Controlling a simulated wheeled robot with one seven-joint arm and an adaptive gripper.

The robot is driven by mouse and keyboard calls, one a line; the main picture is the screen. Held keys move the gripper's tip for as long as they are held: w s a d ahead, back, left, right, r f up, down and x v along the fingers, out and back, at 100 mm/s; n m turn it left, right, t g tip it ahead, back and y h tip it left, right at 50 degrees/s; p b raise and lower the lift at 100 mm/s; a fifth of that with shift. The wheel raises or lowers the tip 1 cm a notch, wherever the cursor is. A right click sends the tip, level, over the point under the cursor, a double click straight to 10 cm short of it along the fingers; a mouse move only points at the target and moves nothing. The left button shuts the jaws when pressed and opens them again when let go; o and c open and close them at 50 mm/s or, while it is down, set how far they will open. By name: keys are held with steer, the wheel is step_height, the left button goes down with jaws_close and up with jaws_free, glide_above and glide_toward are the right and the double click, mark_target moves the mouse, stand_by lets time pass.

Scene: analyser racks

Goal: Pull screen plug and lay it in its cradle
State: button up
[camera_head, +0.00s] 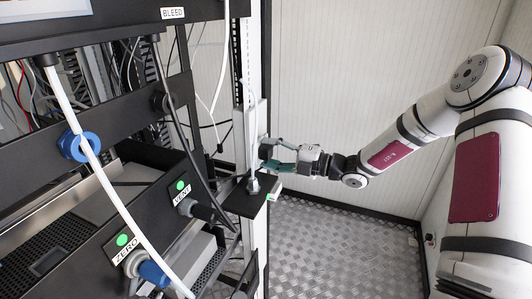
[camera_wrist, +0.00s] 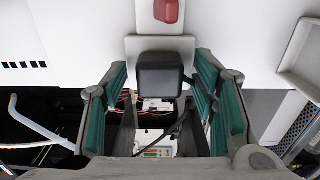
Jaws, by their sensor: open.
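A black block-shaped plug (camera_wrist: 160,74) sits against a light grey plate (camera_wrist: 133,48) in the wrist view, with a dark cable running down from its lower right. I take it to be the screen plug. My gripper (camera_head: 277,155) is open in front of the rack's upright. In the wrist view its teal-padded fingers stand on both sides of the black plug, with gaps between. In the head view the plug is mostly hidden by the fingers. Below is a black shelf (camera_head: 241,203) with a grey fitting (camera_head: 253,186) on it; I cannot tell whether it is the cradle.
A red part (camera_wrist: 167,11) sits above the plug. A white cable (camera_head: 251,125) runs down close to the fingers. Left are the rack, a VENT connector (camera_head: 201,211), a ZERO connector (camera_head: 150,270) and hanging cables. The metal floor (camera_head: 340,250) at right is clear.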

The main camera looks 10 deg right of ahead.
mark_target(271, 153)
stand_by(0.3)
jaws_close()
steer(key=shift+s+d, duration=0.1)
steer(key=shift+p+v, duration=0.95)
steer(key=shift+v, duration=1.9)
steer(key=shift+s+d, duration=0.1)
steer(key=v, duration=0.3)
steer(key=shift+s+d, duration=0.2)
steer(key=shift+d, duration=0.15)
